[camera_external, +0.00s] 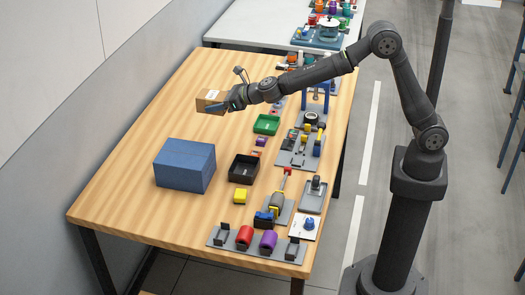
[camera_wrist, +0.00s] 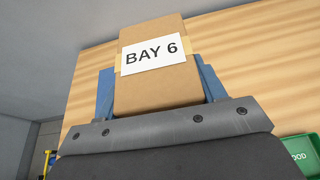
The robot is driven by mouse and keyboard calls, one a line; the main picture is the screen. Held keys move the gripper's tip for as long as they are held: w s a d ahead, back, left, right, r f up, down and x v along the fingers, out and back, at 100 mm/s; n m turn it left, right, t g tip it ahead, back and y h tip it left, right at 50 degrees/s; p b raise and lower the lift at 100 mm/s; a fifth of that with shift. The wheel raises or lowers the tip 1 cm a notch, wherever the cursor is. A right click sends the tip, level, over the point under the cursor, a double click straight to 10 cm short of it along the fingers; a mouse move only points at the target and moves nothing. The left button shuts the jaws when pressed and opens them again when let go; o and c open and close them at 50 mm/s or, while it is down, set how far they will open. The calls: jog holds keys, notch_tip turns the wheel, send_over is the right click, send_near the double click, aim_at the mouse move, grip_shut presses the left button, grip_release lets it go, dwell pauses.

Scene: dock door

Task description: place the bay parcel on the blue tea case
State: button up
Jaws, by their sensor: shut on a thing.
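The bay parcel (camera_external: 212,101) is a small brown cardboard box held above the far part of the wooden table. In the wrist view the parcel (camera_wrist: 150,90) fills the middle, with a white label reading "BAY 6". My gripper (camera_external: 236,99) is shut on it. Its blue fingers show on both sides of the box in the wrist view. The blue tea case (camera_external: 184,166) is a large blue box standing on the left-middle of the table, with its flat top bare. The parcel is apart from it, higher and farther back.
Several tools and fixtures crowd the table's right side. The table's left part is clear, beside a wall.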

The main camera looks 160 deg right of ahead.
jog(key=shift+s+a+r, duration=0.1)
jog(key=shift+s+a, duration=0.4)
jog(key=shift+s, duration=0.35)
send_over(207, 152)
notch_tip(207, 152, down, 7)
jog(key=shift+s, duration=0.15)
jog(key=shift+f, duration=2)
jog(key=shift+f, duration=0.15)
jog(key=o, duration=1.1)
